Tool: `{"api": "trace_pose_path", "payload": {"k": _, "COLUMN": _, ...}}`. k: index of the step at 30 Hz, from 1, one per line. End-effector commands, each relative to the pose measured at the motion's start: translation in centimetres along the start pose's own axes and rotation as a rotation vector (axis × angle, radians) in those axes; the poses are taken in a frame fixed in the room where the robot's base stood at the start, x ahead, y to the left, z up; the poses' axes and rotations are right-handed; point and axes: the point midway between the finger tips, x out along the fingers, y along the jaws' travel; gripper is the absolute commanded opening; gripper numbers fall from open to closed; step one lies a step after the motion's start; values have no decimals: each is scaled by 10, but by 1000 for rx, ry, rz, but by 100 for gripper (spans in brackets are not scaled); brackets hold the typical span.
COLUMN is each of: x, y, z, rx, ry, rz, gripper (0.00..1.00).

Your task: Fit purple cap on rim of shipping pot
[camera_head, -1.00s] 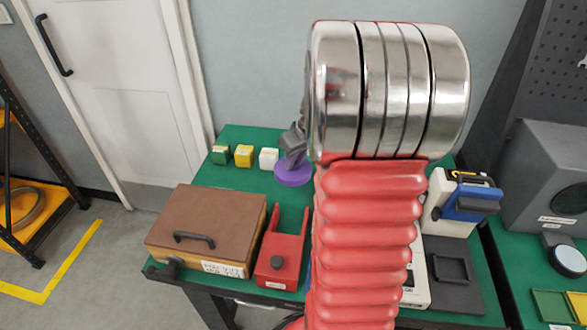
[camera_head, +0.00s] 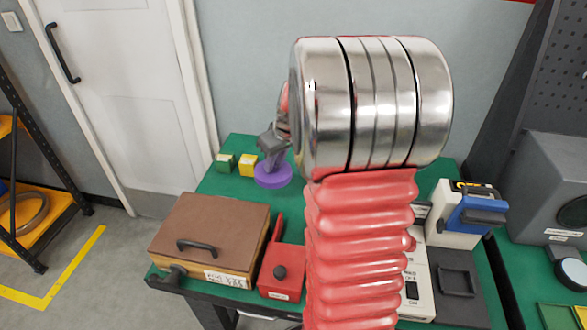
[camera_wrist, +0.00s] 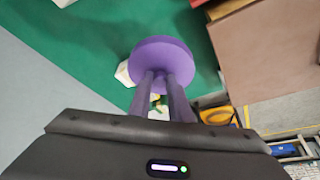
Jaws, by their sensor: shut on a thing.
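The purple cap (camera_head: 272,177) is a flat round disc, held level over the green table near the small blocks. It also shows in the wrist view (camera_wrist: 158,50), facing the camera with the finger ends at its middle. My gripper (camera_head: 270,152) is shut on the purple cap from above; its two fingers also show in the wrist view (camera_wrist: 165,90). A white object (camera_wrist: 124,74) shows partly from under the cap in the wrist view. I cannot tell which thing is the shipping pot.
A green block (camera_head: 225,163) and a yellow block (camera_head: 248,166) stand left of the cap. A brown-lidded box (camera_head: 215,225) and a red fixture (camera_head: 280,272) are at the front. A blue-and-white device (camera_head: 465,215) stands right. My arm hides the table's middle.

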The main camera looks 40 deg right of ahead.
Motion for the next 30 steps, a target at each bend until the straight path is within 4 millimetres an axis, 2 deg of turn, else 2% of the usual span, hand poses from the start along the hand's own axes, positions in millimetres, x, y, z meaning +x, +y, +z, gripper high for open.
{"api": "trace_pose_path", "payload": {"k": 3, "x": -1, "y": -29, "z": -27, "rx": -45, "ry": 2, "rz": -19, "gripper": 0}}
{"api": "trace_pose_path", "payload": {"k": 15, "x": -11, "y": -132, "z": -97, "rx": -171, "ry": 0, "rz": -73, "gripper": 0}}
{"api": "trace_pose_path", "payload": {"k": 24, "x": -26, "y": -219, "z": -134, "rx": -262, "ry": 0, "rz": -107, "gripper": 0}}
{"api": "trace_pose_path", "payload": {"k": 30, "x": -36, "y": -265, "z": -148, "rx": -304, "ry": -2, "rz": -122, "gripper": 0}}
